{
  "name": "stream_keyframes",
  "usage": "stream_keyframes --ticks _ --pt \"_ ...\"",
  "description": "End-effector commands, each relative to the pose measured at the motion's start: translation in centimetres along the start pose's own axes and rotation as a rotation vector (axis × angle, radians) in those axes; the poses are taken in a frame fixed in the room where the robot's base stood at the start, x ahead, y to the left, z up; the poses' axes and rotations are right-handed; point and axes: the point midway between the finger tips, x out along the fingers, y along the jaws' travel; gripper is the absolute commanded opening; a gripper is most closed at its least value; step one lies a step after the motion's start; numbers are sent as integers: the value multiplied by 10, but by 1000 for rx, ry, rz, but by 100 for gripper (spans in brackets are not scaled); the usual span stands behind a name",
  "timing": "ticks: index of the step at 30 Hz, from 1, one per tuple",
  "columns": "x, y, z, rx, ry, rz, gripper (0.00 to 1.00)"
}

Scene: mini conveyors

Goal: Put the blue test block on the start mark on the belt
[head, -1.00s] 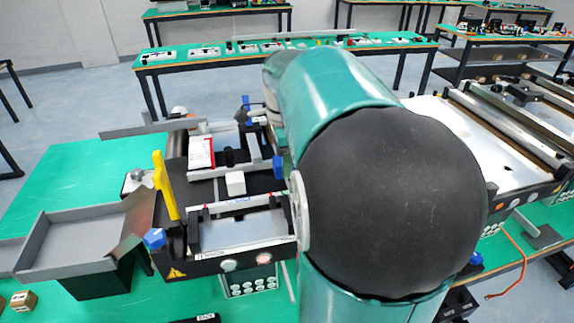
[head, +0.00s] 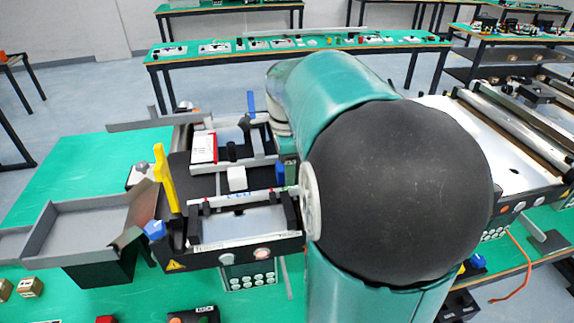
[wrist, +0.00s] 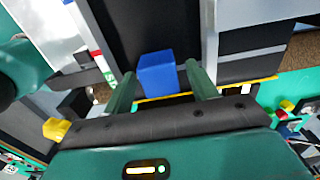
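The blue test block (head: 280,172) stands at the right part of the dark belt (head: 262,178) in the head view, close to my arm. In the wrist view the blue block (wrist: 156,74) lies between the two green fingers of my gripper (wrist: 161,78). A gap shows between the block and the right finger; the left fingertip is very near it. The fingers look open around it. I cannot tell whether the block touches the belt. My arm hides part of the belt's right end. I cannot make out the start mark clearly.
A white block (head: 237,178) sits mid-belt. A yellow upright piece (head: 163,178) and a grey tray (head: 85,222) stand left of it. A red-and-white box (head: 203,148) is behind the belt. The green tabletop is clear at far left.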

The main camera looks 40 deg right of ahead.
Motion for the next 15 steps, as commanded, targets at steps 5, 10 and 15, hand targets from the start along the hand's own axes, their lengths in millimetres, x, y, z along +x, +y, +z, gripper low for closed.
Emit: stream_keyframes --ticks 5,10,15 --pt "0 0 -1 0 0 0 58" --pt "-8 0 -2 0 0 -1 58" --pt "-36 -1 -1 -1 0 -5 58"
